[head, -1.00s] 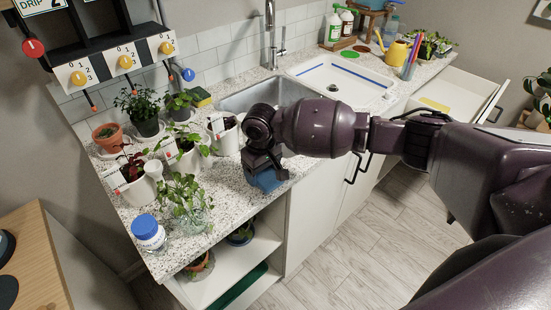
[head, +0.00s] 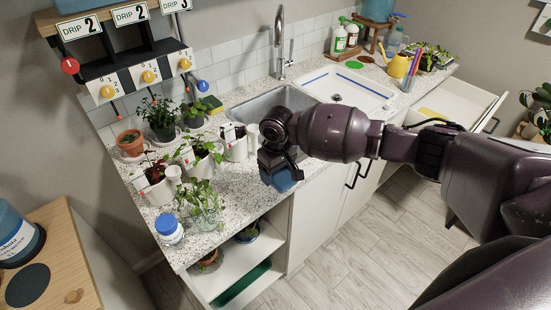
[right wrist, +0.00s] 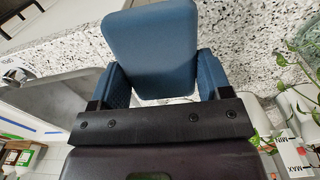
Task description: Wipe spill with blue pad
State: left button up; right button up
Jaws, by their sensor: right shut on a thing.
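The blue pad (head: 284,181) shows under my right gripper (head: 279,172) at the counter's front edge, just in front of the sink. In the right wrist view the pad (right wrist: 152,45) sits between the two blue fingers of the gripper (right wrist: 160,80), which is shut on it. Speckled counter lies behind the pad there. I cannot tell if the pad touches the counter. I cannot make out a spill on the speckled counter (head: 225,240); my arm and the gripper hide part of the surface. My left gripper is not in view.
Several potted plants, including a white pot (head: 235,143), stand left of my right gripper. A glass jar with a plant (head: 205,215) and a blue-lidded tub (head: 169,231) stand nearer the front. The sink (head: 255,108) lies behind the gripper. An open drawer (head: 455,105) juts out at right.

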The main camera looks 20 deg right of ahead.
jog(key=shift+w+r, duration=0.15)
jog(key=shift+r, duration=1)
